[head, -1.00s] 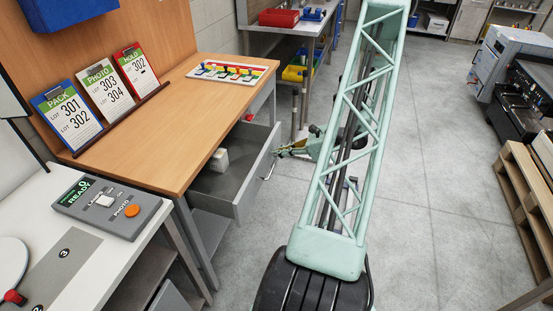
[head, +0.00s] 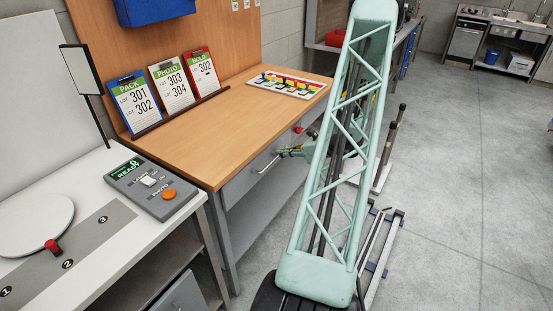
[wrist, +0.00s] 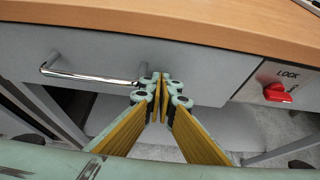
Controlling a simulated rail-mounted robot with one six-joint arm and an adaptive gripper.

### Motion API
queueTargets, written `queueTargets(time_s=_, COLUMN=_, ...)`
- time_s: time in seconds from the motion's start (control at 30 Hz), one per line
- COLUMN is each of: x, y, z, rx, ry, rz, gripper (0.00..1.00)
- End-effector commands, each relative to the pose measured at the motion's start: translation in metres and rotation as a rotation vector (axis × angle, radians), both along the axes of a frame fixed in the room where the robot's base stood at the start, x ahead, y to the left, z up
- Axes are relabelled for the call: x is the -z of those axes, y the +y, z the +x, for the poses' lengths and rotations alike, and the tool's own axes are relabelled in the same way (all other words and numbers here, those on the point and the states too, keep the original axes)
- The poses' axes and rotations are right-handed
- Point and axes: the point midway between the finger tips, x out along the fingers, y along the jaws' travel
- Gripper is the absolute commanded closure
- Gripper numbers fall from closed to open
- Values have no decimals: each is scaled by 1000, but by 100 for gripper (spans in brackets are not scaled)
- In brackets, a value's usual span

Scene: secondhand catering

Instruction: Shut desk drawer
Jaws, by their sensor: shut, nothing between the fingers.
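The desk drawer (head: 246,182) has a grey front with a chrome bar handle (head: 268,165), under the wooden top of the desk (head: 190,125). In the head view its front sits about flush under the desk top, and no drawer interior shows. In the wrist view the drawer front (wrist: 110,50) fills the upper part, with the handle (wrist: 85,74) at left. My gripper (head: 278,153) is at the drawer front, right of the handle. In the wrist view my gripper (wrist: 160,76) is shut and empty, its fingertips at the drawer front; I cannot tell whether they touch it.
A red lock knob (wrist: 277,92) on a plate marked LOCK is right of the drawer. Lot signs (head: 170,85) and a rack of coloured pieces (head: 287,83) stand on the desk. A white table with a control box (head: 150,187) is at front left. Open floor lies right.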

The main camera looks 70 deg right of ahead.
Motion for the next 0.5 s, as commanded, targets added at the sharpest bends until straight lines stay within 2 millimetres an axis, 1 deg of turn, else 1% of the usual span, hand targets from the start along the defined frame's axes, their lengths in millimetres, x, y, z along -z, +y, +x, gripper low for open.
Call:
queueTargets(time_s=0.2, x=0, y=-8, z=-1, rx=16, ry=-1, rz=-1, gripper=100)
queueTargets(time_s=0.5, x=-2, y=-9, z=1, rx=15, ry=-3, rz=-4, gripper=100)
